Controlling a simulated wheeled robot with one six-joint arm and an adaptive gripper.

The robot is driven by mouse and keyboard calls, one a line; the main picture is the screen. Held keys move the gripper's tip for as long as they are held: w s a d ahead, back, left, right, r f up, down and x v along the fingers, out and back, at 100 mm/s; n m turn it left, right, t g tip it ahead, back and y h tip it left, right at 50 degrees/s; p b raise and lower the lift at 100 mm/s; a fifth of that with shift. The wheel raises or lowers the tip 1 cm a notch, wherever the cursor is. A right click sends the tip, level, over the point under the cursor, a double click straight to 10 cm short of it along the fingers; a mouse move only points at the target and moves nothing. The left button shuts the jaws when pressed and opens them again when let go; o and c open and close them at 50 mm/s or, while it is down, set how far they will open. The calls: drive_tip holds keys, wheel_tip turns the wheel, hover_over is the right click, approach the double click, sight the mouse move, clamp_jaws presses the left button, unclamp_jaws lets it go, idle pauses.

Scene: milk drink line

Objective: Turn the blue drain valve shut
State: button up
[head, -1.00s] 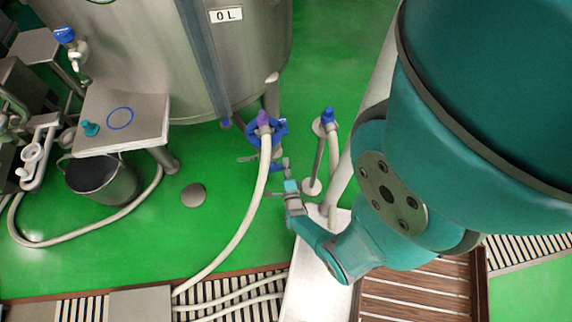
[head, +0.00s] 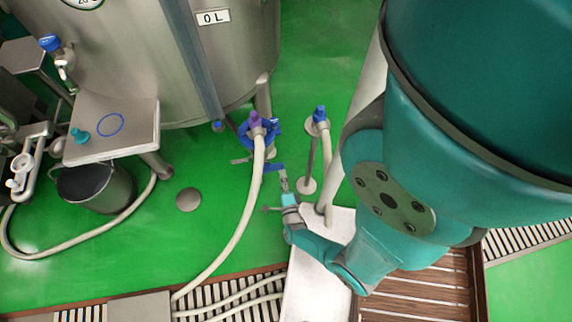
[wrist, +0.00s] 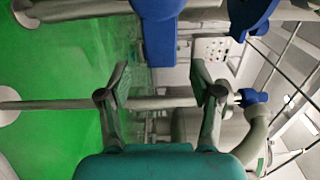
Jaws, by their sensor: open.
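The blue drain valve lever (head: 274,167) sits low beneath the tank's outlet, beside the pale hose. In the wrist view the blue lever (wrist: 159,32) stands just ahead of my fingertips, roughly midway between them and pointing toward me. My gripper (head: 284,182) is open and empty, just below the lever in the head view. In the wrist view my gripper (wrist: 161,82) has its fingers spread, one to each side of the lever's line, with a gap ahead. I see no contact. The valve body is partly hidden behind the hose and blue ring.
A blue ring (head: 277,126) with a purple-tipped hose (head: 240,228) hangs at the steel tank (head: 190,70). A blue-capped post (head: 320,114) stands close to the right. A bucket (head: 96,190) is at left.

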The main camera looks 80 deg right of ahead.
drive_tip(key=v, duration=0.6)
idle(0.4)
drive_tip(key=shift+s+a, duration=0.1)
idle(0.6)
drive_tip(key=s+a+r+n+t+y, duration=0.1)
drive_tip(key=a+r+n+y, duration=0.4)
drive_tip(key=r+n, duration=0.5)
drive_tip(key=s+a+r+n+t+y, duration=0.1)
drive_tip(key=a+r+n+t+y, duration=0.3)
drive_tip(key=a+r+n, duration=0.6)
drive_tip(key=s+a+r+n+t+y, duration=0.1)
drive_tip(key=a+r+n+t+y, duration=0.2)
drive_tip(key=r, duration=1.8)
drive_tip(key=a+n+y, duration=0.4)
drive_tip(key=n, duration=0.4)
drive_tip(key=shift+s+a+n+y, duration=0.15)
drive_tip(key=shift+s+n+y, duration=0.15)
drive_tip(key=shift+s, duration=0.05)
